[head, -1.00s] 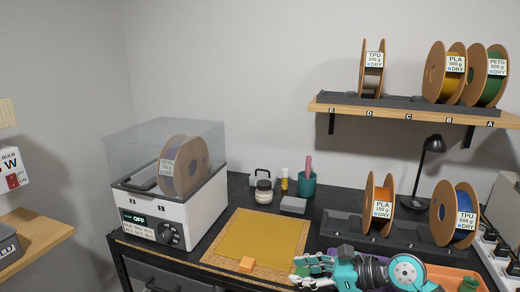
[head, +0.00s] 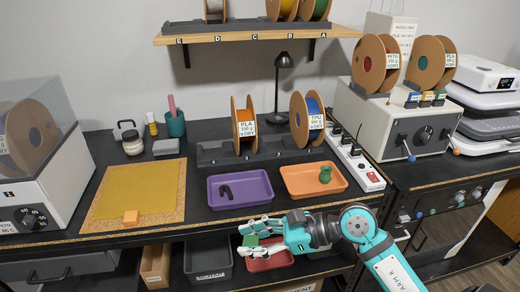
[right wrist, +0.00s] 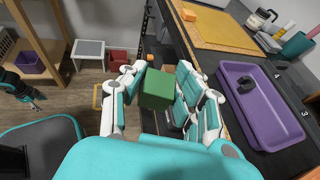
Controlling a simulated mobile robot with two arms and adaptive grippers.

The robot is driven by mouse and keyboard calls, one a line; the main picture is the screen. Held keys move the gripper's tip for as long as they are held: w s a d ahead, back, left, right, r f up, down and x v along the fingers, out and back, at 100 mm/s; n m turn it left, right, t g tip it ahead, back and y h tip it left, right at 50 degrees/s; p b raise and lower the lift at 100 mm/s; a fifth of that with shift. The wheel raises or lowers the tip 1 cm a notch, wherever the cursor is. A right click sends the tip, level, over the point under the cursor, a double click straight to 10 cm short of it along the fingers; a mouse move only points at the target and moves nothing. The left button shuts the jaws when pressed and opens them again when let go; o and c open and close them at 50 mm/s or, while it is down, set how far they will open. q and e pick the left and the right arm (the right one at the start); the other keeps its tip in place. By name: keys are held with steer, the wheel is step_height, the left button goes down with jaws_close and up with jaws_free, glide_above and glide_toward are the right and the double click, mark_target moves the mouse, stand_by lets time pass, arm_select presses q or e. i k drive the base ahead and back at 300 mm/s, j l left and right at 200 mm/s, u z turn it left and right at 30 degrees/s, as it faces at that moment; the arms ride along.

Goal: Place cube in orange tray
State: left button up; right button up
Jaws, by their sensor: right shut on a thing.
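A green cube (right wrist: 157,88) is held between the fingers of my right gripper, which is shut on it; the right gripper (head: 262,238) shows in the head view in front of the table's front edge, with the cube (head: 250,241) partly hidden by the fingers. The orange tray (head: 292,188) lies on the table, behind and to the right of the gripper, and holds a small green rounded object (head: 325,174). An orange cube (head: 131,217) sits on the front edge of the yellow mat (head: 140,190).
A purple tray (head: 217,204) with a dark curved piece lies left of the orange tray. A spool rack (head: 215,153) stands behind both trays, a power strip (head: 370,178) to the right. A dark bin (head: 208,262) and a red bin (head: 272,262) are below the table edge.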

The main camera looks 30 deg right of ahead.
mark_target(303, 184)
steer(key=i, duration=0.7)
steer(key=i+z, duration=0.15)
steer(key=z, duration=1.1)
